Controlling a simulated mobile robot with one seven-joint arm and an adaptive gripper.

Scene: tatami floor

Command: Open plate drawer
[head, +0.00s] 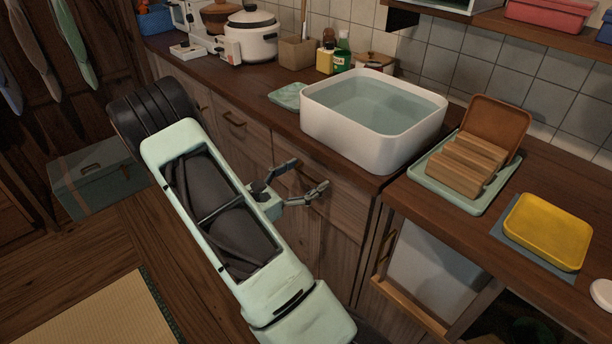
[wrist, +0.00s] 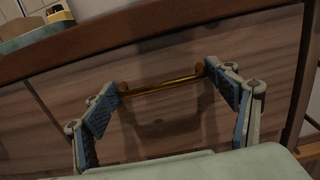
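A wooden drawer front (head: 345,200) is set under the white basin in the head view. It looks closed, flush with the cabinet. In the wrist view, the drawer front (wrist: 60,100) carries a horizontal brass bar handle (wrist: 160,88). My gripper (head: 307,178) is in front of this drawer, its two fingers spread. In the wrist view, my gripper (wrist: 165,86) is open, one finger near each end of the handle. Whether either finger touches the handle I cannot tell. No plates show; the drawer's inside is hidden.
A white basin (head: 345,145) of water stands on the counter above. A rack with wooden slats (head: 465,165) and a yellow tray (head: 548,230) are to its right. Other drawers with handles (head: 233,118) line the cabinet to the left. A green box (head: 95,178) sits on the floor.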

